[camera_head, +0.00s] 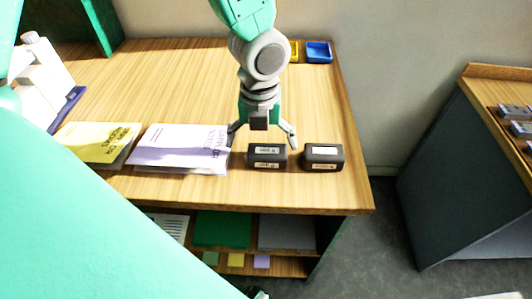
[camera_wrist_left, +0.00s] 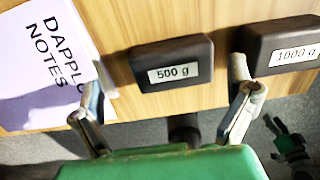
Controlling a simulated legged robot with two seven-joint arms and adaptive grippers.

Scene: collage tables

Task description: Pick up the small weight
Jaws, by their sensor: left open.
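Two dark block weights lie near the front edge of the wooden table. The left one, labelled 500 g, is the small weight (camera_head: 267,157); it also shows in the left wrist view (camera_wrist_left: 172,64). The right one, the large weight (camera_head: 323,157), reads 1000 g in the left wrist view (camera_wrist_left: 285,46). My left gripper (camera_head: 263,142) is open above the small weight, its fingers spread to either side of it. In the left wrist view the left gripper (camera_wrist_left: 164,100) has one finger near the purple booklet and the other by the gap between the weights.
A purple booklet (camera_head: 180,149) lies just left of the small weight, with a yellow booklet (camera_head: 98,143) beyond it. A blue tray (camera_head: 319,53) sits at the table's back. The wooden table (camera_head: 350,193) has shelves below. A dark grey table (camera_head: 440,160) stands apart at right.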

